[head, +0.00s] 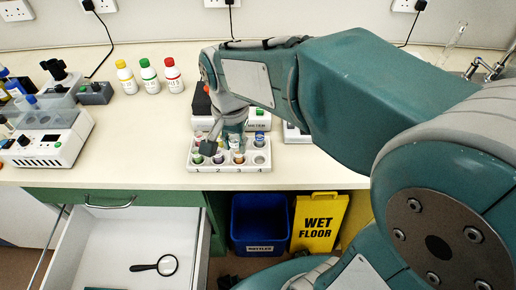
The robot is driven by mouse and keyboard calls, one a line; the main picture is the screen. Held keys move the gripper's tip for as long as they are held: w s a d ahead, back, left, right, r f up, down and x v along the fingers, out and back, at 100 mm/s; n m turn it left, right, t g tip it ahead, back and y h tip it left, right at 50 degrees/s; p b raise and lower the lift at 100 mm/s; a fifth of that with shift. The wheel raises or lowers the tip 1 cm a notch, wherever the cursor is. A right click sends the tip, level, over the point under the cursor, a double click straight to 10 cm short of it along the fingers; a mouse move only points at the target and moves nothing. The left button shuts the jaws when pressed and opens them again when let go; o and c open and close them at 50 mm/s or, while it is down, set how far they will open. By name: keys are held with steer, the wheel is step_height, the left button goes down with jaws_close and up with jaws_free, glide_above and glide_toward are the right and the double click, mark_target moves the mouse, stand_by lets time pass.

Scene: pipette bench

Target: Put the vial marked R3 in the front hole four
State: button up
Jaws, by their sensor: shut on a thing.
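A white rack (228,168) stands near the bench's front edge, with front holes numbered 1 to 4. Small vials stand in front holes one (197,158), two (218,158) and three (239,158). Front hole four (259,160) looks empty. A blue-topped vial (260,137) stands in the back row behind it. My gripper (223,146) points down over the middle of the rack and is shut on a vial, mostly hidden by the fingers. I cannot read the R3 mark on any vial.
Three capped bottles (148,76) stand behind left. A white instrument (45,140) is at far left. A box labelled METER (258,118) stands close behind the rack. Below the bench are an open drawer (110,235), a blue bin (259,224) and a yellow sign (318,222).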

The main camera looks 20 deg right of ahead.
steer(key=w+d+f, duration=0.1)
steer(key=d+f, duration=0.1)
steer(key=w+d+f, duration=0.1)
steer(key=d+f, duration=0.1)
steer(key=w+d+f, duration=0.1)
steer(key=d+f, duration=0.1)
steer(key=shift+w+f, duration=0.15)
steer(key=shift+f, duration=0.05)
steer(key=f, duration=0.1)
steer(key=d+f, duration=0.1)
steer(key=f, duration=0.1)
steer(key=shift+w+f, duration=0.15)
steer(key=shift+f, duration=0.3)
steer(key=shift+f, duration=0.35)
steer(key=o, duration=0.8)
